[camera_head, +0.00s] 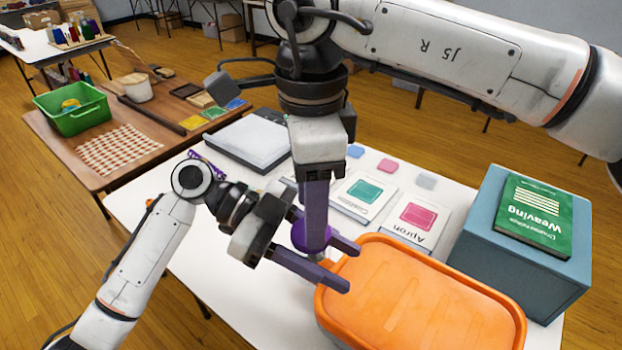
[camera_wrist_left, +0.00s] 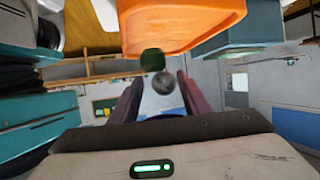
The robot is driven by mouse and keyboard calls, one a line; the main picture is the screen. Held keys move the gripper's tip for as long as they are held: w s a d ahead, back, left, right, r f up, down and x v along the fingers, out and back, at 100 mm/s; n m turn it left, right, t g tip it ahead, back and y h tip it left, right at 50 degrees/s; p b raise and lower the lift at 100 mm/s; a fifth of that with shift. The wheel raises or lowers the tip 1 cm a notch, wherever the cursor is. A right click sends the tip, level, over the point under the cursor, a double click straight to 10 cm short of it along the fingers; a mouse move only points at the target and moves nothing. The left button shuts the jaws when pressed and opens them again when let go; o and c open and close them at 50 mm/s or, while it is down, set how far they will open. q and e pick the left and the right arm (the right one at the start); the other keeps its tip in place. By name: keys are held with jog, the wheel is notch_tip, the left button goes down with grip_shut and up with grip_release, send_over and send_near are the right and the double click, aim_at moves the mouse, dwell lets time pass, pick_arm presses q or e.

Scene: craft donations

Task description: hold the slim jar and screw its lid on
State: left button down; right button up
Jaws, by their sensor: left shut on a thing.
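My left gripper (camera_head: 345,265) comes in from the left over the white table, with its fingers pointing right. A purple rounded thing (camera_head: 302,238) sits between its fingers; I take it for the slim jar, largely hidden. My right gripper (camera_head: 317,250) points straight down from above, its fingers right at the purple thing; whether they touch it or grip a lid is hidden. The lid cannot be made out for sure. In the left wrist view, a grey round thing (camera_wrist_left: 163,83) and a dark green thing (camera_wrist_left: 152,60) show between or beyond my left fingers (camera_wrist_left: 160,85).
An orange lidded bin (camera_head: 420,295) stands close to the right of my left fingertips. Behind it is a blue-grey box (camera_head: 520,265) bearing a green book (camera_head: 535,213). Flat packs, including one marked Apron (camera_head: 415,222), lie behind the grippers. The white table's (camera_head: 215,265) left front is clear.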

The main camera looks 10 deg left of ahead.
aim_at(311, 253)
jog(key=shift+f, duration=1.25)
jog(key=c, duration=0.9)
jog(key=m, duration=1.3)
jog(key=o, duration=1.2)
